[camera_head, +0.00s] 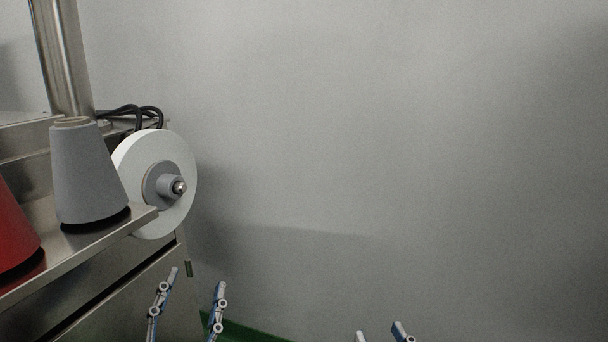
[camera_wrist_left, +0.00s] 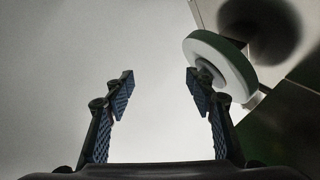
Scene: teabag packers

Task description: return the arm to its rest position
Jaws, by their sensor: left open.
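My left gripper (camera_head: 196,280) is at the bottom of the head view, in front of the steel machine. Its two fingers are apart with nothing between them. The left wrist view also shows the left gripper (camera_wrist_left: 159,85) open and empty, with grey wall behind it. My right gripper (camera_head: 379,334) shows only by its fingertips at the bottom edge of the head view. The tips are apart; the rest of it is cut off.
A steel machine (camera_head: 150,278) fills the left side, with a white roll (camera_head: 180,152), a grey cone spool (camera_head: 88,170) and a red cone (camera_head: 12,232). The roll (camera_wrist_left: 222,58) is near the right finger in the wrist view. The right side shows bare wall.

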